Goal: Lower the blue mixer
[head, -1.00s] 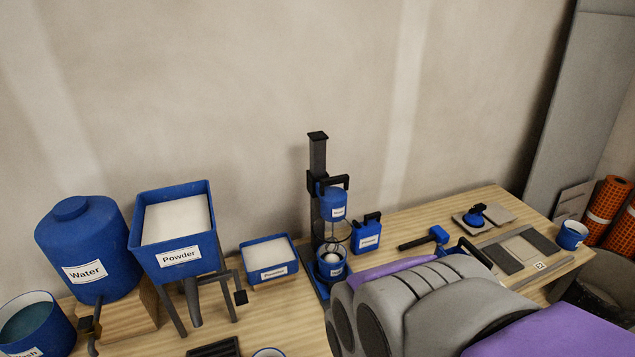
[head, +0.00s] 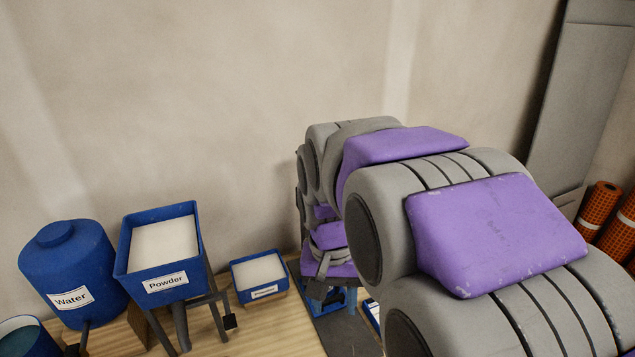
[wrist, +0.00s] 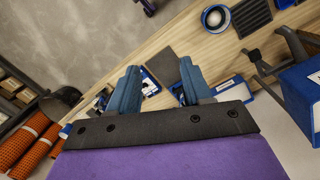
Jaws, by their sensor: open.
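The blue mixer is mostly hidden behind my arm in the head view. Only part of its dark base plate (head: 343,330) shows below the arm's end. In the wrist view my gripper (wrist: 158,67) is open, its two blue-grey fingers apart and nothing clearly held between them. A dark plate (wrist: 165,64), probably the mixer's base, shows beyond the fingertips. A blue part with a white label (wrist: 150,84) shows between the fingers; I cannot tell if it belongs to the mixer. The mixer's head and handle cannot be made out.
The powder hopper (head: 164,252), small powder tray (head: 259,276) and water tank (head: 72,270) stand to the left of my arm. A white-and-blue bowl (wrist: 215,18) and a black grate (wrist: 250,14) lie on the wooden bench. Orange rolls (head: 598,207) stand at right.

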